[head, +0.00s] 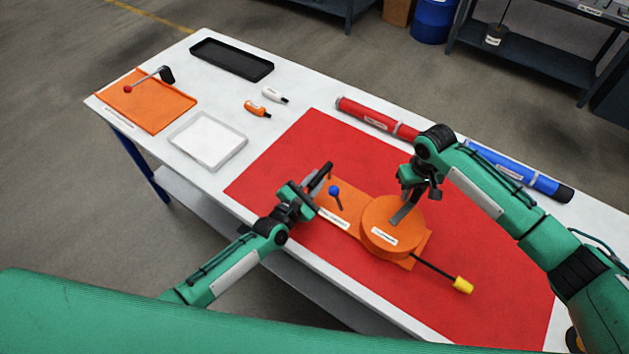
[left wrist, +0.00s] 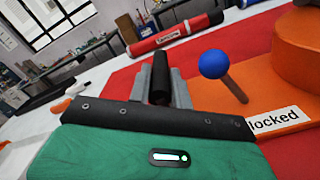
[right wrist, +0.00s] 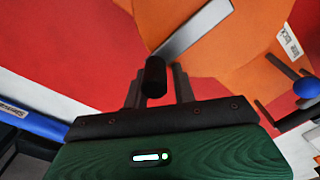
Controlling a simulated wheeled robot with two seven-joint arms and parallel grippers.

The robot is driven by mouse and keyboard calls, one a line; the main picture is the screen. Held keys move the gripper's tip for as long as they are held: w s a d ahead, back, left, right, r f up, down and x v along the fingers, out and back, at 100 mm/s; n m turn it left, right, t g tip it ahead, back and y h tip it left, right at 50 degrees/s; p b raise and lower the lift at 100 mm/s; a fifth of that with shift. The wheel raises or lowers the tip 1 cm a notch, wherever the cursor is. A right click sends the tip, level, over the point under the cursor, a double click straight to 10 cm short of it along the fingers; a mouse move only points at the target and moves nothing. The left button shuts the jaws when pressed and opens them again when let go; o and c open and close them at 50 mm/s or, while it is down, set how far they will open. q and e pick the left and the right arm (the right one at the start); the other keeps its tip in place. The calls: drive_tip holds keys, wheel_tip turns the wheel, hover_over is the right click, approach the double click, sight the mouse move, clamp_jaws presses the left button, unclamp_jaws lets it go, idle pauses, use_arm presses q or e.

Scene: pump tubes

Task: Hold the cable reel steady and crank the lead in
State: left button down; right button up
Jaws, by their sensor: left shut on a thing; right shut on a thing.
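The cable reel (head: 378,236) is an orange drum on an orange base plate (head: 345,216), on a red mat. A grey crank arm (head: 402,213) crosses its top. My right gripper (head: 432,190) is shut on the crank's black knob (right wrist: 155,76). My left gripper (head: 312,190) is shut on a black grip (left wrist: 160,76) at the base's left end. A lever with a blue ball (head: 334,190) stands beside it; a label (left wrist: 274,121) near it reads "locked". The black lead (head: 432,264) runs out toward the lower right and ends in a yellow plug (head: 463,285).
A red tube (head: 365,115) and a blue tube (head: 520,171) lie along the far edge. A white tray (head: 207,139), a black tray (head: 232,59), two small bottles (head: 257,108) and an orange plate with a red-ball lever (head: 160,110) occupy the left. Much of the red mat (head: 285,150) is bare.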

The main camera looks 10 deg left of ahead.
drive_tip(key=shift+s+d+f+m, duration=0.25)
drive_tip(key=shift+s+f+m, duration=0.05)
drive_tip(key=shift+s, duration=0.05)
drive_tip(key=shift+s+d+m, duration=0.4)
drive_tip(key=shift+d+m, duration=0.1)
drive_tip(key=shift+m, duration=0.2)
drive_tip(key=shift+c, duration=0.2)
drive_tip(key=shift+s+d+m, duration=0.35)
drive_tip(key=shift+s+m, duration=0.1)
drive_tip(key=shift+m, duration=0.35)
drive_tip(key=shift+s+d+m, duration=0.35)
drive_tip(key=shift+s+m, duration=0.1)
drive_tip(key=shift+m, duration=0.35)
